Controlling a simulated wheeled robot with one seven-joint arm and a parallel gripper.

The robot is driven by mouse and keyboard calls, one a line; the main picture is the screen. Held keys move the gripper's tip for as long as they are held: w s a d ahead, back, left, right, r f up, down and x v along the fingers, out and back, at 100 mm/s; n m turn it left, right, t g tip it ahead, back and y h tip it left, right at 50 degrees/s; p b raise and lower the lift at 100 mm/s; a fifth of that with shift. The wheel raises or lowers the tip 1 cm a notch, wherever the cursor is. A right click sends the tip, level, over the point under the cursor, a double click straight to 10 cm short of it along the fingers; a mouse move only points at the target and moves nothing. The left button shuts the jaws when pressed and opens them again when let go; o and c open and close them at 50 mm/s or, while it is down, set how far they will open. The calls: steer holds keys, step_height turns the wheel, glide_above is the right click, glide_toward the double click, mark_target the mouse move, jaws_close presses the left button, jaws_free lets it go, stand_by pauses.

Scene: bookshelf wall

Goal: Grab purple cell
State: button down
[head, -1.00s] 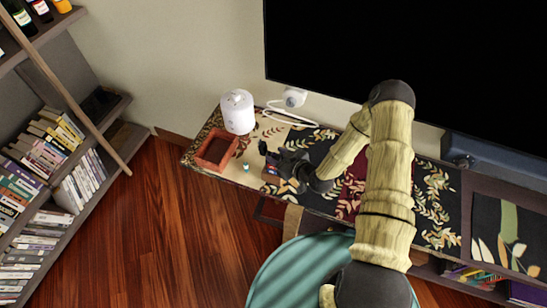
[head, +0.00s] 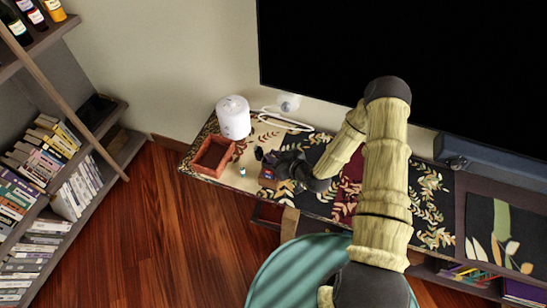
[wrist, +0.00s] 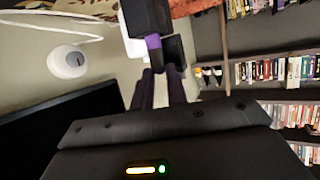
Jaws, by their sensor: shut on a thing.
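My gripper (wrist: 160,35) is shut on a small purple thing, which I take to be the purple cell (wrist: 153,42). Only a narrow purple band of it shows between the dark fingertips in the wrist view; the fingers hide the rest. In the head view my gripper (head: 262,156) is over the left part of the long console table (head: 200,178). The cell is too small and covered to make out there.
A small brown box (head: 266,182) with blue and red contents is just below my gripper. A small pale item (head: 242,171) and a red-brown open tray (head: 196,166) lie to its left. A white cylinder (head: 233,117) stands behind. A large black screen (head: 400,60) is at the back.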

step_height(320, 180, up, 9)
steer(key=p, duration=0.5)
steer(key=s+d+b, duration=0.3)
steer(key=s+d, duration=0.9)
steer(key=s, duration=0.1)
steer(key=shift+d, duration=0.15)
